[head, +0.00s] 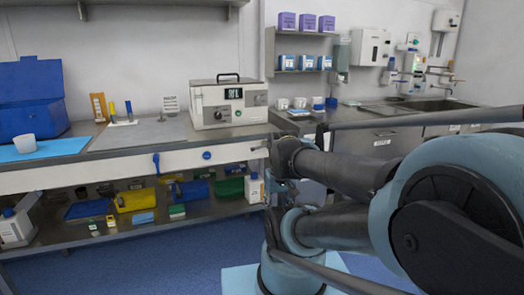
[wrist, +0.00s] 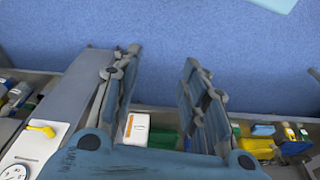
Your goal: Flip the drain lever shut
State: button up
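A small yellow lever (wrist: 42,128) sits on a white panel at the left of the wrist view, beside a round white dial (wrist: 18,173). In the head view a blue lever (head: 156,163) hangs down on the white front edge of the bench, left of a round blue knob (head: 207,155). No label shows which one is the drain lever. My gripper (wrist: 160,78) is open in the wrist view, its two dark fingers well apart with nothing gripped. The yellow lever lies to the left of the fingers, clear of them. In the head view my arm hides much of the right side.
The lower shelf holds a yellow bin (head: 136,199), a white bottle (head: 253,188) and other supplies. A white machine (head: 229,101) and a blue case (head: 32,97) stand on the bench. Blue floor (wrist: 230,40) is open before the bench. A sink counter (head: 440,104) stands at right.

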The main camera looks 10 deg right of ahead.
aim_at(264, 142)
jog(key=z, duration=0.8)
jog(key=k, duration=1.5)
jog(key=u, duration=0.55)
jog(key=i, duration=0.95)
